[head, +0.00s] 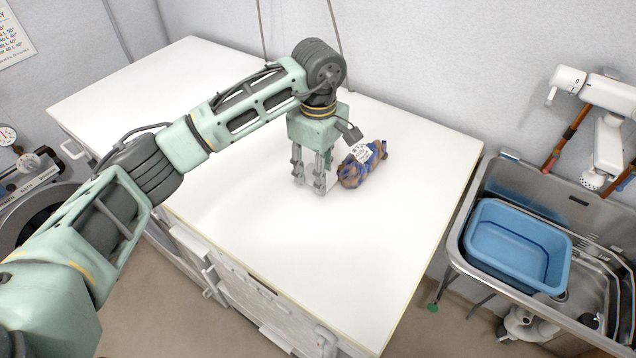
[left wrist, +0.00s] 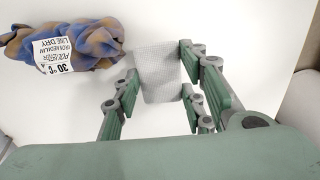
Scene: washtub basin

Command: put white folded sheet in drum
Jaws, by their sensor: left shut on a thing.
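The white folded sheet (left wrist: 160,72) is a small pale textured cloth in the left wrist view, between the fingers of my left gripper (left wrist: 160,100). In the head view my left gripper (head: 310,188) points down at the white table top, its fingers close to the surface. The sheet is hard to tell from the white table there. I cannot tell whether the sheet still touches the table. A round grey machine opening (head: 38,215), perhaps the drum, is partly cut off at the left edge of the head view. My right gripper is not in view.
A twisted blue and brown cloth with a white care label (head: 364,166) lies right beside the gripper; it also shows in the left wrist view (left wrist: 70,45). A metal sink (head: 470,215) holds a blue basin (head: 490,250) at the right. The white table (head: 240,225) is otherwise clear.

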